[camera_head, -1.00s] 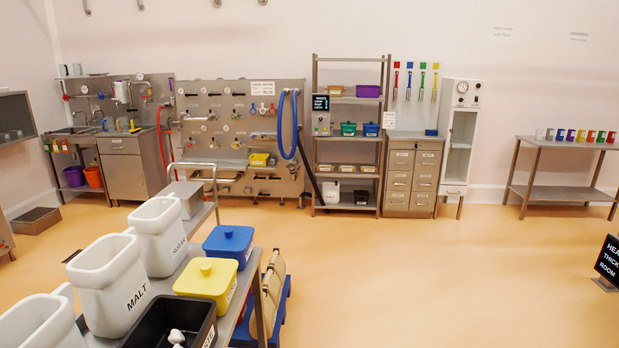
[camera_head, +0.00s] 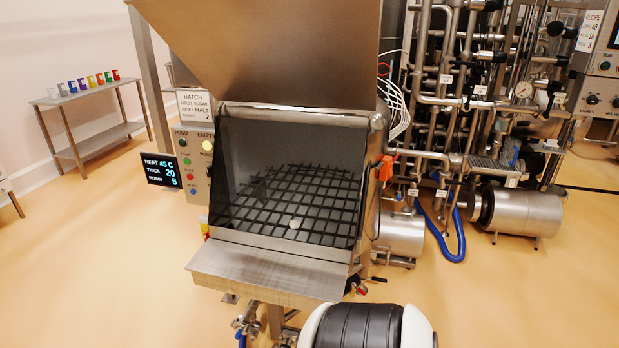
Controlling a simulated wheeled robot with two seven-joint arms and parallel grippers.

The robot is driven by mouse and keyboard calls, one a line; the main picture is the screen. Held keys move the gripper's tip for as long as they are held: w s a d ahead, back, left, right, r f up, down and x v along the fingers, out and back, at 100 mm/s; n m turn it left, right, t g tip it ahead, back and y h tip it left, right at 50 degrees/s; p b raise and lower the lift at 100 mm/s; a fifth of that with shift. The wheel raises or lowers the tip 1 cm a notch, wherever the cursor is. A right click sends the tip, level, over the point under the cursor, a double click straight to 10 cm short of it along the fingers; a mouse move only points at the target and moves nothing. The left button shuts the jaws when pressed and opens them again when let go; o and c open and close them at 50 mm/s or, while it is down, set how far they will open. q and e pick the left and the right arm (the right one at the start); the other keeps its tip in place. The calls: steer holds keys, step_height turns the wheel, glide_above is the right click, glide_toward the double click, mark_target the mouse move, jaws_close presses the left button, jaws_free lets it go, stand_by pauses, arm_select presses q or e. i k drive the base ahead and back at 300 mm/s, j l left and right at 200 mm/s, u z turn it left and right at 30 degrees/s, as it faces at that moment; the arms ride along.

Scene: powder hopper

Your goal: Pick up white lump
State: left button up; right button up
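A small white lump (camera_head: 294,223) lies on the dark grid (camera_head: 300,192) inside the open hopper (camera_head: 289,114), near the grid's front edge. A metal front shelf (camera_head: 268,272) juts out below the hopper opening. A rounded black and white part of my own arm shows at the bottom edge, below and to the right of the shelf. Neither gripper can be seen, so nothing shows whether they are open or shut.
A control panel (camera_head: 193,150) and a black display (camera_head: 161,170) stand left of the hopper. Pipes, a steel motor (camera_head: 519,211) and a blue hose (camera_head: 449,235) are to the right. A table (camera_head: 88,98) with coloured items stands at the back left. Floor at left is clear.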

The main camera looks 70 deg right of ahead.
mark_target(294, 224)
steer(key=z, duration=2.25)
steer(key=i+l+u, duration=0.15)
steer(key=i, duration=0.3)
steer(key=i+l+u, duration=0.2)
steer(key=i, duration=0.25)
